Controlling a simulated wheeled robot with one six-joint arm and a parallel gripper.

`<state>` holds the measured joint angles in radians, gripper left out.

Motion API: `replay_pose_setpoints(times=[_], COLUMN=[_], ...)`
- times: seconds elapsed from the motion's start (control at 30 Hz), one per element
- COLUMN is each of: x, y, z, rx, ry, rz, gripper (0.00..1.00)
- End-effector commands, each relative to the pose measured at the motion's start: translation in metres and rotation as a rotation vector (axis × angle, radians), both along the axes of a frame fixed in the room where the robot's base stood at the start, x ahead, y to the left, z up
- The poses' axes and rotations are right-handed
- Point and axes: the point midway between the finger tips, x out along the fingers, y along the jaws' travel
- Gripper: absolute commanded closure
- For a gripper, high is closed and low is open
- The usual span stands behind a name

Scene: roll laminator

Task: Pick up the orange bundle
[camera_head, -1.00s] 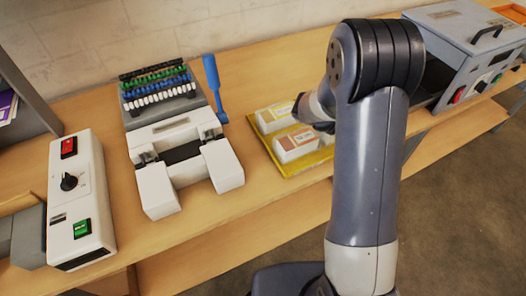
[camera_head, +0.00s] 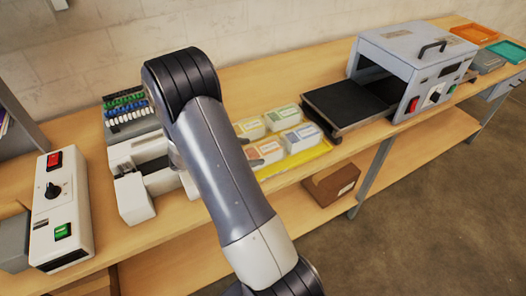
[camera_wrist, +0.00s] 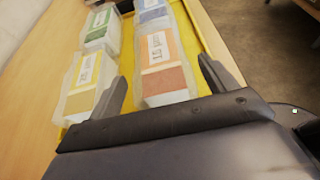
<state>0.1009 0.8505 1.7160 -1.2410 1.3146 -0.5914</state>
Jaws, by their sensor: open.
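The orange bundle (camera_wrist: 163,62) is a clear-wrapped pack with a white label and an orange block, lying in the yellow tray (camera_wrist: 198,30). In the head view the orange bundle (camera_head: 269,151) is at the tray's near left, partly beside my arm. My gripper (camera_wrist: 162,70) is open in the wrist view, its fingers on the left and right of the orange bundle's near part. The left finger is between it and the yellow bundle (camera_wrist: 84,82). Contact with the bundle cannot be told. In the head view my arm hides the gripper.
The green bundle (camera_head: 283,118) and blue bundle (camera_head: 301,138) share the tray. A binding machine (camera_head: 133,160) stands left, with a switch box (camera_head: 62,215) beyond it. The grey laminator (camera_head: 415,65) with its black bed (camera_head: 345,102) stands right. Bare table lies behind the tray.

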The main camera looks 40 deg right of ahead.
Motion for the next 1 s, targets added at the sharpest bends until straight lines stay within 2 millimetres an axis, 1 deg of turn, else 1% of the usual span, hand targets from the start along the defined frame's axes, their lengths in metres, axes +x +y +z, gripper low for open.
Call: replay_pose_setpoints(times=[0.03,0.13,0.4,1.0], x=[-0.002,-0.004,-0.004,-0.004], y=[-0.007,-0.015,-0.017,-0.017], z=[-0.001,-0.005,-0.007,-0.007], rx=[0.000,0.000,0.000,0.000], ry=[0.002,0.002,0.000,0.000], rz=[-0.002,-0.001,0.001,0.001], gripper=[0.20,0.20,0.20,0.69])
